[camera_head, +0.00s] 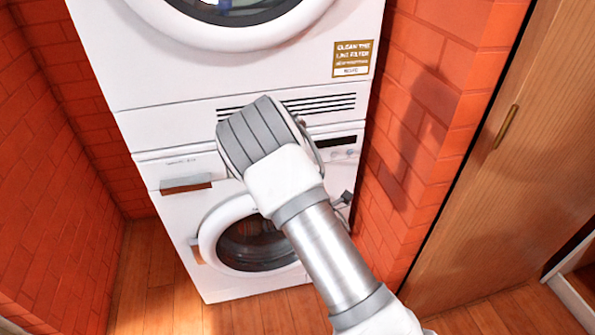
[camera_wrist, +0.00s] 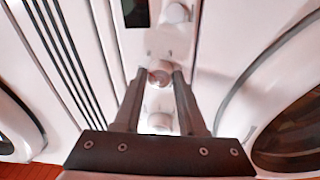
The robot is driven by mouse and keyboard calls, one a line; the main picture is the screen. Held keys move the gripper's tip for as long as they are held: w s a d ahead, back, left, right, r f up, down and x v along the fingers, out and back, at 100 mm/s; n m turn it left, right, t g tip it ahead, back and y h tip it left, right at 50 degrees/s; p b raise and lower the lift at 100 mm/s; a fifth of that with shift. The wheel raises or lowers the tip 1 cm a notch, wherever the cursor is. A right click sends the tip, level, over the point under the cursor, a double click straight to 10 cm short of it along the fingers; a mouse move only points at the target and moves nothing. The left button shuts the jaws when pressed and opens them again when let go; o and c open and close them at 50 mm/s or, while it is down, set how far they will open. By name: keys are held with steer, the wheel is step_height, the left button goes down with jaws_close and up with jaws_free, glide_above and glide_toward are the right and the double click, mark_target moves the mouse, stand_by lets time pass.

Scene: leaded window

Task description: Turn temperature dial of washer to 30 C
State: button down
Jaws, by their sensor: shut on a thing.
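The washer (camera_head: 222,285) is the lower white machine, with a round door (camera_head: 250,243) and a dark display (camera_head: 337,141) on its panel. In the wrist view, three pale round knobs stand in a row on the panel. My gripper (camera_wrist: 160,75) is shut on the middle knob (camera_wrist: 160,72), with one finger on each side of it. One knob (camera_wrist: 177,13) is beyond the fingers, near the display (camera_wrist: 136,12). Another knob (camera_wrist: 160,121) shows between the fingers, nearer the palm. No markings are readable, so the dial's setting cannot be told. In the head view, my arm hides part of the panel.
A white dryer (camera_head: 140,60) with a yellow label (camera_head: 352,59) sits on top of the washer. A detergent drawer (camera_head: 186,184) is at the washer's left. Brick walls (camera_head: 440,95) flank the machines. A wooden door (camera_head: 510,150) is at the right. Wooden floor (camera_head: 155,270) lies below.

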steer(key=shift+f+m+b, duration=0.1)
steer(key=shift+m+b, duration=1.05)
steer(key=shift+m, duration=0.65)
steer(key=shift+c, duration=2.4)
jaws_free()
steer(key=p+v, duration=0.1)
steer(key=v, duration=1.1)
steer(key=shift+a, duration=0.15)
